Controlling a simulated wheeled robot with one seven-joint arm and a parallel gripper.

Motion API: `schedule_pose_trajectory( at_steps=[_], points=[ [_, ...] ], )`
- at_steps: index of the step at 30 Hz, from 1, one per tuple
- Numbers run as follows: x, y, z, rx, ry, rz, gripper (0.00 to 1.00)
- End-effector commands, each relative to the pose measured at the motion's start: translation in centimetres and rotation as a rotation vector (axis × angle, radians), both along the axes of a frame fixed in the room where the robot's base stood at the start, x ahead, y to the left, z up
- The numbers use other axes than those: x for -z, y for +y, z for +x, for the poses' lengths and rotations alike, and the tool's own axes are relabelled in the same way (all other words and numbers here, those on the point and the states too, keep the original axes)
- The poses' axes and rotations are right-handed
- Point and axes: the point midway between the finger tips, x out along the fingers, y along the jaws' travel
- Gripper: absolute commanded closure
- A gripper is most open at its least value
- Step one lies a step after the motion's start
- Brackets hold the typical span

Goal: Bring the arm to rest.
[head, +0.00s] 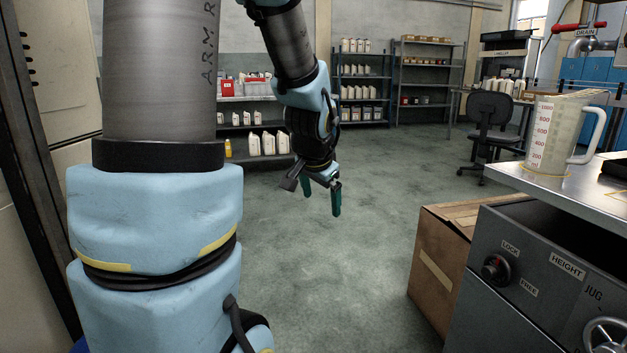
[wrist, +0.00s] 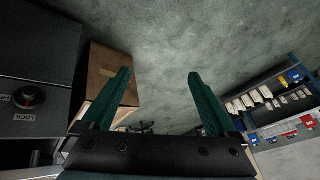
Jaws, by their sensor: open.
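My gripper (head: 322,196) hangs over open floor near the middle of the head view, with its green fingers pointing down. In the wrist view my gripper (wrist: 160,82) shows its two green fingers spread apart, with nothing between them but floor behind. It is open and empty. My arm is bent, with the upper links large at the left of the head view.
A cardboard box (head: 440,262) stands beside a grey cabinet (head: 535,285) with a lock knob. A measuring jug (head: 556,135) stands on the metal bench top (head: 510,177). Shelves with bottles (head: 362,85) and a chair (head: 490,122) are behind. The middle floor is clear.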

Motion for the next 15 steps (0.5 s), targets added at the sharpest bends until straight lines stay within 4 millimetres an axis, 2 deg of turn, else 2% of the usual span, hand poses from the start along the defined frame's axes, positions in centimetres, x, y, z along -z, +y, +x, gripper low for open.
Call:
schedule_pose_trajectory(
  at_steps=[1,3,6,11,12,15],
  points=[
    [1.3,1.9,-1.8,-0.095,0.064,-0.019,0.07],
    [2.8,4.0,-4.4,-0.224,0.148,-0.048,0.07],
    [4.6,6.2,-8.0,-0.391,0.256,-0.083,0.07],
    [6.7,8.7,-13.9,-0.649,0.416,-0.134,0.07],
    [4.8,8.4,-13.5,-0.637,0.406,-0.134,0.07],
    [2.6,8.3,-13.4,-0.630,0.403,-0.132,0.07]
  ],
)
